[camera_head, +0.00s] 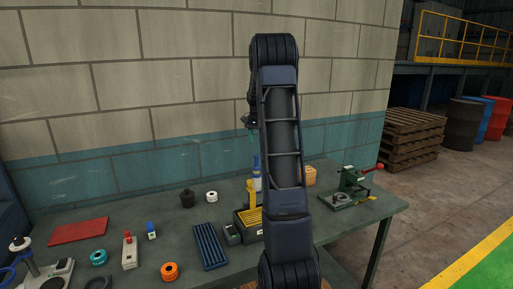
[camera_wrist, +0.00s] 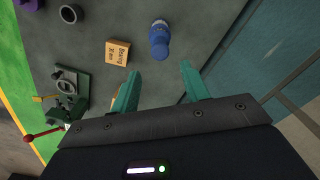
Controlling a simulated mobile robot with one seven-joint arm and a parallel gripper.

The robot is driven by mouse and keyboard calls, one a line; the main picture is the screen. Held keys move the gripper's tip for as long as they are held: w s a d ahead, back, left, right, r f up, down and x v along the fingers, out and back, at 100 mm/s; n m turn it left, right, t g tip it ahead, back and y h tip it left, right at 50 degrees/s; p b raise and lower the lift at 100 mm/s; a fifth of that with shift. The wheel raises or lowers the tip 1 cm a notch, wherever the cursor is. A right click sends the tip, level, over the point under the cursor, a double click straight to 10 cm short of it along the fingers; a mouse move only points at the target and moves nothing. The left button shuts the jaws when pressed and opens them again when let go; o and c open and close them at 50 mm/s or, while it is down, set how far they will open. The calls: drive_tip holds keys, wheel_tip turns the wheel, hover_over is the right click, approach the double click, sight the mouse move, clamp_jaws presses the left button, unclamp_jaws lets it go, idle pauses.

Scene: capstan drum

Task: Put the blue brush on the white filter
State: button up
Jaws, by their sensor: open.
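A blue upright piece with a pale top, which I take for the blue brush (camera_wrist: 160,42), stands on the table in the wrist view. It also shows in the head view (camera_head: 257,168), partly hidden by my arm. My gripper (camera_wrist: 160,71) is open and empty, its teal fingers apart. In the wrist view the blue piece lies just beyond the gap between the fingertips, not held. In the head view my gripper (camera_head: 251,131) is above the table near the wall. A white ring, likely the white filter (camera_head: 211,196), lies on the table left of my arm, with nothing on it.
A cardboard bearing box (camera_wrist: 117,52) stands beside the blue piece. A green vise-like tool (camera_head: 350,188) with a red handle is at the right. A dark knob (camera_head: 187,198) stands left of the white ring. A blue ribbed tray (camera_head: 209,246) lies nearer. The wall (camera_head: 200,150) closes the back.

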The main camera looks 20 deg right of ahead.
drive_tip(key=shift+r, duration=0.3)
drive_tip(key=s+a+r+n+t, duration=0.1)
drive_tip(key=s+a+r+n, duration=0.2)
drive_tip(key=s, duration=0.4)
drive_tip(key=s+a+r, duration=0.4)
drive_tip(key=s+a, duration=0.2)
drive_tip(key=s+a+r+n+t, duration=0.1)
drive_tip(key=s+a+r+n, duration=0.2)
drive_tip(key=s, duration=0.4)
drive_tip(key=s+a+f+n+t, duration=0.1)
drive_tip(key=s+a, duration=0.3)
drive_tip(key=s, duration=0.7)
drive_tip(key=s+a+f+n+t, duration=0.1)
drive_tip(key=s+a+f+n, duration=0.2)
drive_tip(key=s, duration=0.7)
drive_tip(key=shift+s+a+f+n+t, duration=0.15)
drive_tip(key=shift+s+a+n+t, duration=0.2)
drive_tip(key=shift+a, duration=0.7)
